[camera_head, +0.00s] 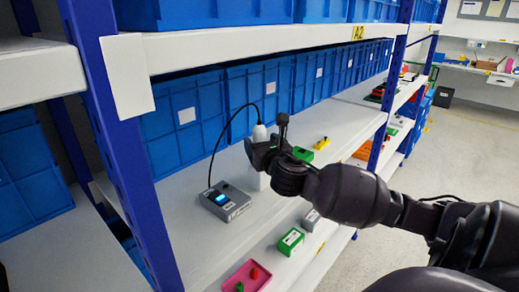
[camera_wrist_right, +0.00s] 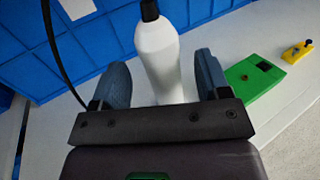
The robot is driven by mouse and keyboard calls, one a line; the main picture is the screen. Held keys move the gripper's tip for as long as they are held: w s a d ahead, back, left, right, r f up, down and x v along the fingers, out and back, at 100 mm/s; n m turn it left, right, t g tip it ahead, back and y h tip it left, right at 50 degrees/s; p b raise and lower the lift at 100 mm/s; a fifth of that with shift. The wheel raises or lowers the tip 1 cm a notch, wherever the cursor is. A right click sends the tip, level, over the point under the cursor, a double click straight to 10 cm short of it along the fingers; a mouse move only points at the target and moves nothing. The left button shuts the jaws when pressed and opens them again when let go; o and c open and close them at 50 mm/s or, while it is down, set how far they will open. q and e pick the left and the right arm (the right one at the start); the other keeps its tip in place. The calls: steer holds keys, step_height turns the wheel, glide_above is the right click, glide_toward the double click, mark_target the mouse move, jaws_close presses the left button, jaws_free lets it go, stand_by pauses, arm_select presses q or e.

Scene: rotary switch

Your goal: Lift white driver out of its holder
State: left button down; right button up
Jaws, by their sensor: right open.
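The white driver (camera_wrist_right: 160,58) stands upright between the two fingers of my right gripper (camera_wrist_right: 161,74) in the right wrist view, with visible gaps on both sides. My right gripper is open around it and does not grip it. In the head view the driver's white top (camera_head: 260,132) shows above my right gripper (camera_head: 262,152), with a black cable running from it. A white block (camera_head: 256,180), apparently the holder, shows just below the gripper; most of it and the driver's lower part are hidden. My left gripper is not in view.
A grey box with a lit blue display (camera_head: 225,201) sits left of the gripper, at the cable's end. A green box (camera_wrist_right: 252,84) and a yellow switch (camera_wrist_right: 297,51) lie to the right. Blue bins (camera_head: 182,117) line the back. The upper shelf (camera_head: 230,42) hangs above.

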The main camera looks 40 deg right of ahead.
steer(key=x, duration=0.4)
steer(key=shift+r, duration=0.15)
steer(key=c, duration=1.3)
step_height(320, 180, up, 10)
steer(key=shift+r+p, duration=0.1)
steer(key=shift+p, duration=0.45)
steer(key=o, duration=0.5)
jaws_close()
